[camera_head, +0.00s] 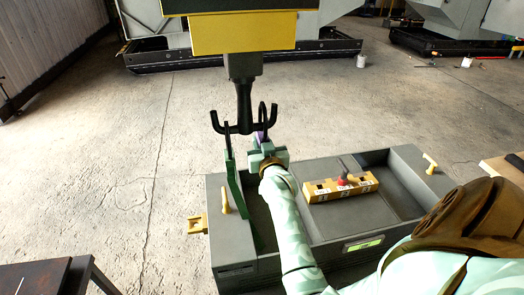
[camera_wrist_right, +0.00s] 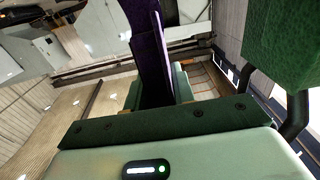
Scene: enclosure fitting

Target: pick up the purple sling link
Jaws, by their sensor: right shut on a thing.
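The purple sling link (camera_head: 262,136) shows as a small strip at the right prong of a dark double hook (camera_head: 240,124), just above my right gripper (camera_head: 268,154). A dark loop sits at the right prong above the purple strip; I cannot tell if the link is still on the hook. My left gripper is not in view.
A green link (camera_head: 233,185) hangs from the left prong, close beside my gripper. Below is a grey enclosure (camera_head: 222,245) with yellow pegs and a yellow block (camera_head: 322,191) with a red knob. A yellow beam (camera_head: 240,34) carries the hook.

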